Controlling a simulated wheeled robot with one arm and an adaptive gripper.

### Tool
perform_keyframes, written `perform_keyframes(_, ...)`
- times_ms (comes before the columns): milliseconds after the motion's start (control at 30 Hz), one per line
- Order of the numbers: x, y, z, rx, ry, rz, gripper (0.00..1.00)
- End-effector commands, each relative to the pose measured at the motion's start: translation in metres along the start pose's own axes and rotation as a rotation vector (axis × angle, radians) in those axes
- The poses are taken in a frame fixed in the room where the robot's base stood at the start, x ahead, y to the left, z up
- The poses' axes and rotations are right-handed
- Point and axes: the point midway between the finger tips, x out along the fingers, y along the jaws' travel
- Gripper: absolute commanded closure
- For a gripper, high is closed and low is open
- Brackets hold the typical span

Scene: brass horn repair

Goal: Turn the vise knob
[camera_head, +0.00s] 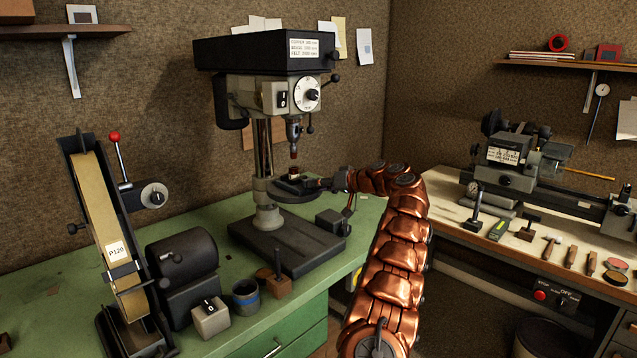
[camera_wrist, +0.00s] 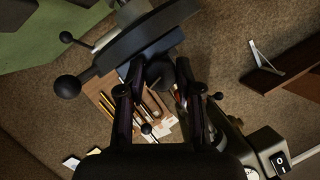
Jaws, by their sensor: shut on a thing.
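The small dark vise (camera_head: 290,185) sits on the round table of the drill press (camera_head: 268,100), with a small reddish-brown piece on top at its jaws. My copper arm reaches in from the right, and my gripper (camera_head: 322,185) is at the vise's right side. In the wrist view my gripper (camera_wrist: 160,80) has its two dark fingers on either side of a round dark knob (camera_wrist: 160,73), shut on it. The knob is partly covered by the fingers. In the head view my gripper hides the knob.
The drill chuck (camera_head: 294,140) hangs above the vise. A ball-ended handle (camera_wrist: 68,86) stands out near the press table in the wrist view. A belt sander (camera_head: 110,235) stands left on the green bench (camera_head: 290,310). A lathe (camera_head: 530,165) stands on the right bench.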

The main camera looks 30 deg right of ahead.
Motion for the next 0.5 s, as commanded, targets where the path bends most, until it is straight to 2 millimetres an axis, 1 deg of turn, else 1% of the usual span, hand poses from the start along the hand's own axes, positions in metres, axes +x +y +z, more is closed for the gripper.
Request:
perform_keyframes(200, 0.0006, 0.0005, 0.0008, 0.03, 0.0, -0.012, 1.0)
perform_keyframes(500, 0.0007, 0.0004, 0.0009, 0.031, 0.0, -0.013, 1.0)
